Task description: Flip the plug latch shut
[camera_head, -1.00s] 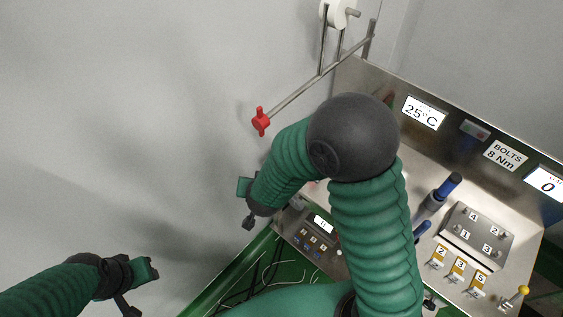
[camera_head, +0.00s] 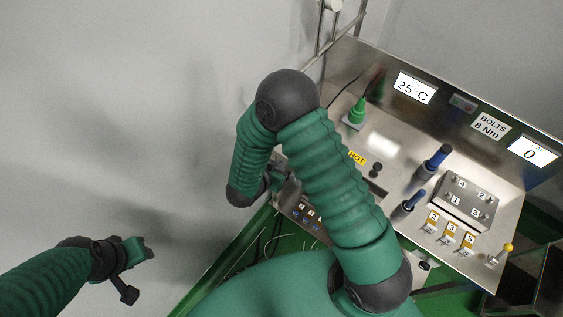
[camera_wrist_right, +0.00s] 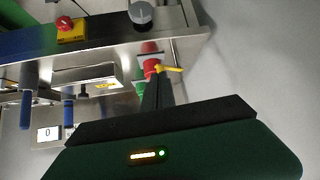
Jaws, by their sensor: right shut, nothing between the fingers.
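In the right wrist view a red plug-like part (camera_wrist_right: 151,66) with a yellow lever (camera_wrist_right: 171,69) sits on the metal panel's edge, just beyond my fingertips. The yellow lever sticks out to the right. My right gripper (camera_wrist_right: 160,82) is shut and empty, its tips at or very near the red part; I cannot tell whether they touch. In the head view my right gripper (camera_head: 275,180) is partly hidden by my own arm at the panel's left end, and the red part is hidden. My left gripper (camera_head: 146,249) hangs far from the panel by the wall; its jaw opening is unclear.
A green plug (camera_head: 356,112) with a dark cable stands on the steel panel (camera_head: 385,145). Blue handles (camera_head: 438,157), a numbered block (camera_head: 468,198) and a yellow-knobbed lever (camera_head: 506,248) stand further right. A red button (camera_wrist_right: 65,23) and grey knob (camera_wrist_right: 140,12) show in the wrist view.

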